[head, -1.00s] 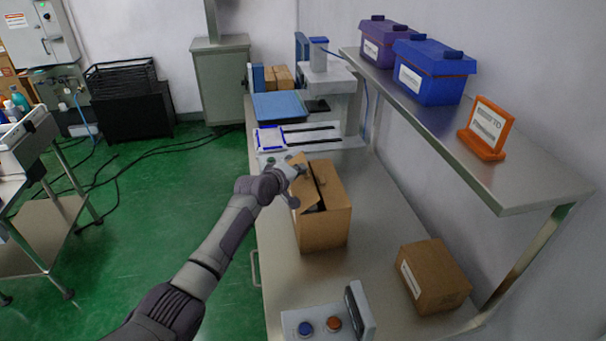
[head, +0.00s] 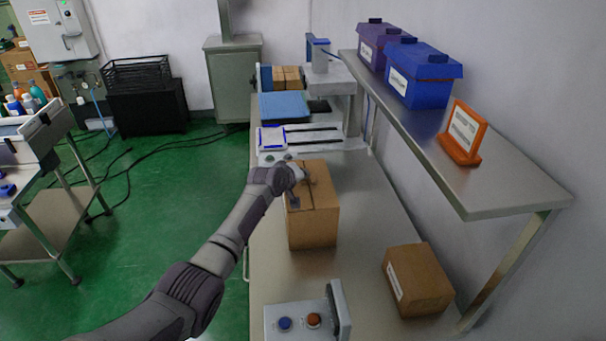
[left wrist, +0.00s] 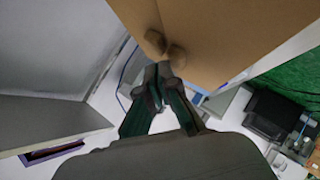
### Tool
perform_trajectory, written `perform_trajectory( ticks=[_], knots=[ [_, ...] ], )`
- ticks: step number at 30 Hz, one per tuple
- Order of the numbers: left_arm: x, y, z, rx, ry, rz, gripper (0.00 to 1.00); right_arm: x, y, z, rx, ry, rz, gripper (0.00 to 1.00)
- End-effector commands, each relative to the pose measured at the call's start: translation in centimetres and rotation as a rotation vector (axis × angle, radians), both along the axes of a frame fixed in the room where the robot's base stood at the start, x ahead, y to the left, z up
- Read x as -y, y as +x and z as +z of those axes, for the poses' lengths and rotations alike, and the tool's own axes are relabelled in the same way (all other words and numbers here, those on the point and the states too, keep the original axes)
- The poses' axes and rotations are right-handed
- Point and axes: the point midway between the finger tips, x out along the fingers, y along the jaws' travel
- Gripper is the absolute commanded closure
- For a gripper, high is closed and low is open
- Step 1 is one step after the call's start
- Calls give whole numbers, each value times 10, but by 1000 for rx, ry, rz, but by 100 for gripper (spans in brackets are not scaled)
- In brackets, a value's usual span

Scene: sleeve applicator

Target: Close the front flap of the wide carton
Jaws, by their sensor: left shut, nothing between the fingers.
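The wide carton (head: 312,228) is a brown box standing on the metal bench. Its top flaps lie down, about level, with a seam across the top; part of the top is hidden by my gripper. My left gripper (head: 303,180) is over the left part of the carton's top, fingers together and empty. In the left wrist view, the carton's brown board (left wrist: 225,35) fills the top, and the fingertips (left wrist: 165,49) are at or very close to it by the seam; I cannot tell if they touch. My right gripper is in neither view.
A smaller closed carton (head: 418,280) stands to the right on the bench (head: 352,262). A control box (head: 300,318) with blue and orange buttons is at the near edge. The shelf (head: 480,190) on the right holds bins and an orange sign stand (head: 460,133).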

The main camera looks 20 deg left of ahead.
Motion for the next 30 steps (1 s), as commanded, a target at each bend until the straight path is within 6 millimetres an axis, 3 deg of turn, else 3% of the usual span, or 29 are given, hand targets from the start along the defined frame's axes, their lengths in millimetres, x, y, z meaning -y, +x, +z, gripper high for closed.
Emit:
perform_trajectory(
  ticks=[23, 30],
  knots=[
    [3, 1, -5, 1, -1, 0, 100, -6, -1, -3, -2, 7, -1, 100],
    [3, 1, 3, 1, -1, 0, 100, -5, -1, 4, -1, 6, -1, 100]
  ],
)
